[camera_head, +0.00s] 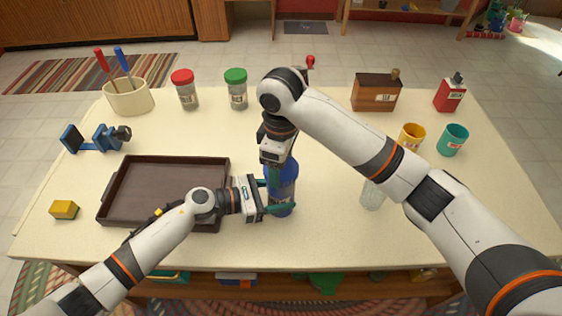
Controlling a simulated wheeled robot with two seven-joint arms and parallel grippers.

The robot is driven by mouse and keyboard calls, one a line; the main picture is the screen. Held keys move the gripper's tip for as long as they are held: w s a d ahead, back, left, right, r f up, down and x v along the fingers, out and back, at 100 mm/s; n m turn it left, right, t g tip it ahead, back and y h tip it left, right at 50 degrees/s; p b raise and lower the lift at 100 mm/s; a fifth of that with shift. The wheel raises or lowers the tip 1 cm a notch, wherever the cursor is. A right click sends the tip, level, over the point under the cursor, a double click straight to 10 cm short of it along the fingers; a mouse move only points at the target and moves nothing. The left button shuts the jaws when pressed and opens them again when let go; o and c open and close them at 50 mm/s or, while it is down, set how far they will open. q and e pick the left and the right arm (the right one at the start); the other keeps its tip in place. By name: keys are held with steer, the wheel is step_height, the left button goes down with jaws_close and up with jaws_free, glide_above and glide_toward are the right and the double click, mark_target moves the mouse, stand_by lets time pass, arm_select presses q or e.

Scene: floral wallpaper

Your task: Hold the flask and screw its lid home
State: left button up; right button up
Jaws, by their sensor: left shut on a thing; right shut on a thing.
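The blue flask (287,185) stands upright on the cream table (330,232), near the middle of its front half. My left gripper (280,209) comes in from the left and is shut around the lower body of the flask. My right gripper (274,172) points down from above and is shut at the top of the flask, where the lid is. The lid is hidden by the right gripper, so I cannot tell how it sits on the neck.
A dark tray (112,195) lies left, partly under my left arm. A clear glass (372,195) stands close to my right arm. Jars with red (186,92) and green (237,90) lids stand behind. Yellow (411,137) and teal (453,141) mugs are right.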

steer(key=o, duration=0.9)
steer(key=shift+r, duration=3.55)
arm_select(q)
steer(key=o, duration=1)
steer(key=shift+o, duration=0.2)
